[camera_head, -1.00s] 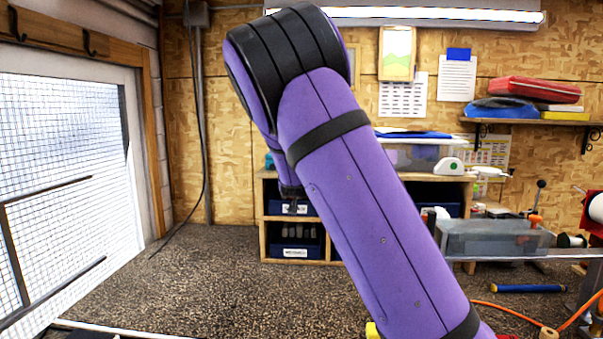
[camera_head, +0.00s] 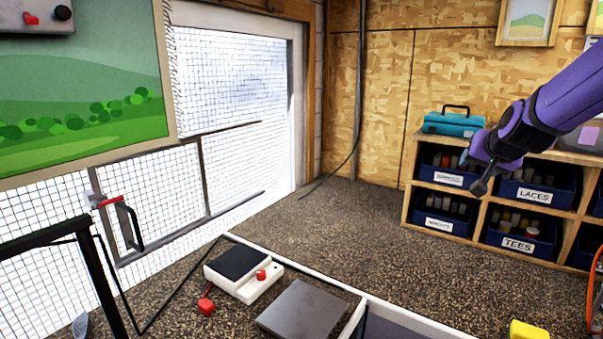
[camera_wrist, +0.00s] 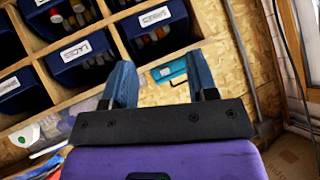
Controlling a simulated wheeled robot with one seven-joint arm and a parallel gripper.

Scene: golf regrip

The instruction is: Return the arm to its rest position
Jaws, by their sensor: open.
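My purple arm (camera_head: 560,100) reaches in from the right edge of the head view. My gripper (camera_head: 473,172) is at its end, in front of the wooden bin shelf. In the wrist view my gripper (camera_wrist: 160,72) has its two blue-grey fingers well apart, with nothing between them. Beyond the fingers are the shelf's labelled blue bins (camera_wrist: 157,32) and a teal box (camera_wrist: 170,74). The gripper appears clear of the shelf, but the exact gap cannot be told.
In the head view, the wooden shelf (camera_head: 411,182) holds blue bins, with a teal toolbox (camera_head: 455,124) on top. A white device with a dark top (camera_head: 243,270) and a grey plate (camera_head: 304,309) lie front left. A mesh gate (camera_head: 150,205) stands left. The speckled floor (camera_head: 350,220) is open mid-view.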

